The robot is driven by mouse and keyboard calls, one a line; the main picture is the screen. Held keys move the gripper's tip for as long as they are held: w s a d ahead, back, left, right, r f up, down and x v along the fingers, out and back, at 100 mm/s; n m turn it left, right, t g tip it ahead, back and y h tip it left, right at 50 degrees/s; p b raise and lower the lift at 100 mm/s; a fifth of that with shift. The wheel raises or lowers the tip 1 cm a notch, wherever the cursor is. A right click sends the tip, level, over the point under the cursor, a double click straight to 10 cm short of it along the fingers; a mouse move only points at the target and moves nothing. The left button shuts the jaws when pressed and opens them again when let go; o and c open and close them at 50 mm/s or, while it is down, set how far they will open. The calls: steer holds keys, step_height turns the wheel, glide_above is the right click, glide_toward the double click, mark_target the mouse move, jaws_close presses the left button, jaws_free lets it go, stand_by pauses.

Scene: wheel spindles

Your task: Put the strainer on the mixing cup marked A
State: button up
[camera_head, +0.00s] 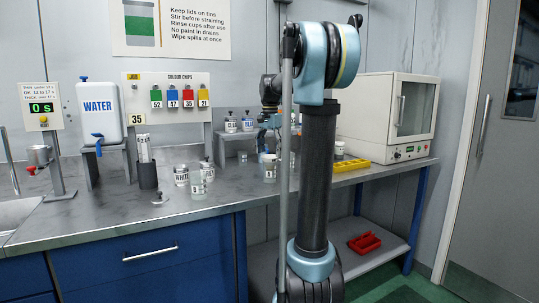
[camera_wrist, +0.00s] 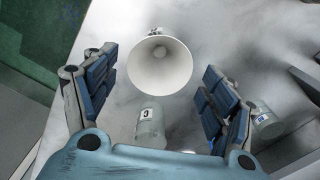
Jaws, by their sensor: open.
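A white cone-shaped strainer (camera_wrist: 160,68) shows in the wrist view with its wide mouth facing the camera. My gripper (camera_wrist: 159,62) is open, with one blue-padded finger on each side of the strainer and gaps between. A grey cup (camera_wrist: 150,128) with a small dark mark like a 3 or B stands just below the strainer in that view. Another cup (camera_wrist: 263,120) with a bluish label is partly behind the right finger. In the head view, a labelled cup (camera_head: 270,168) stands beside my arm, and a clear cup (camera_head: 198,186) stands further left. I cannot read an A on any cup.
White tins (camera_head: 181,176) stand near the left cup. A water dispenser (camera_head: 98,105) and a dark holder (camera_head: 147,176) are further left. A yellow tray (camera_head: 350,165) and an oven (camera_head: 393,118) are right of my arm. The front left counter (camera_head: 110,222) is clear.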

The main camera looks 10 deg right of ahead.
step_height(320, 180, up, 12)
steer(key=shift+f, duration=0.25)
steer(key=s+f+n+t, duration=0.2)
steer(key=s+f+n, duration=0.8)
steer(key=s+f, duration=2.4)
step_height(320, 180, down, 3)
steer(key=shift+s+f, duration=0.2)
steer(key=shift+s, duration=0.2)
steer(key=shift+w+f, duration=0.2)
steer(key=shift+w, duration=0.25)
